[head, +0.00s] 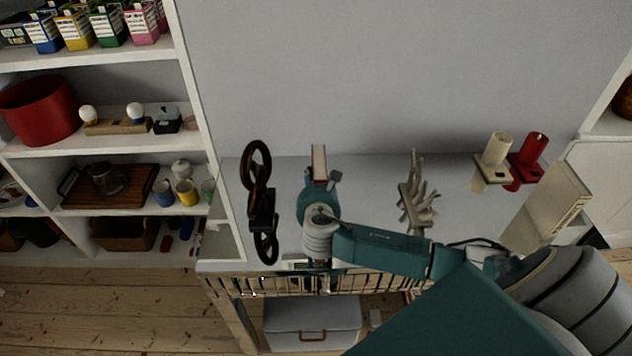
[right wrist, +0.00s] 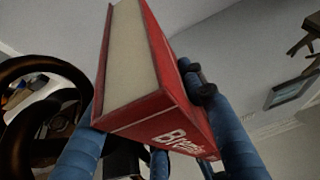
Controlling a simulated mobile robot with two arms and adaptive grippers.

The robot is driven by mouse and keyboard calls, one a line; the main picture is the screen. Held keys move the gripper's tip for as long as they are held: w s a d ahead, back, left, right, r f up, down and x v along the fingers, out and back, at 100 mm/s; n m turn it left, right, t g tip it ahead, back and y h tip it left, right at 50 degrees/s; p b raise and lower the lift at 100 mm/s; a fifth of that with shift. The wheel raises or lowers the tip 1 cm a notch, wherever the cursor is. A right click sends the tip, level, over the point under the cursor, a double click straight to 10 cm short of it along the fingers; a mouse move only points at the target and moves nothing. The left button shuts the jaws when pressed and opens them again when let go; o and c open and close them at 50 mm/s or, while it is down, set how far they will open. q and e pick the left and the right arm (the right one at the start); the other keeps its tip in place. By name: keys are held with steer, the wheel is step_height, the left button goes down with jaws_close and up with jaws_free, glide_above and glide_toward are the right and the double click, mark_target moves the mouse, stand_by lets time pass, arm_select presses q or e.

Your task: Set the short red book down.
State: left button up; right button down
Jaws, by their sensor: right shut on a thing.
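The short red book (head: 319,163) is upright in my right gripper (head: 320,183), above or on the pale console top (head: 370,200) near the wall. In the right wrist view the red book (right wrist: 165,115) shows its red cover and cream page edges, tilted in the picture, with blue fingers on both sides. My right gripper is shut on it. I cannot tell whether the book's lower edge touches the top, as the gripper and wrist hide it. My left gripper is not in view.
A dark looped sculpture (head: 262,205) stands left of the book. Bare top lies between the book and the branching ornament.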

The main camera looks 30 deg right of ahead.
steer(key=c, duration=1.5)
jaws_free()
steer(key=shift+f, duration=0.1)
steer(key=o, duration=0.4)
steer(key=shift+o, duration=0.3)
steer(key=v, duration=1.2)
steer(key=shift+b, duration=0.45)
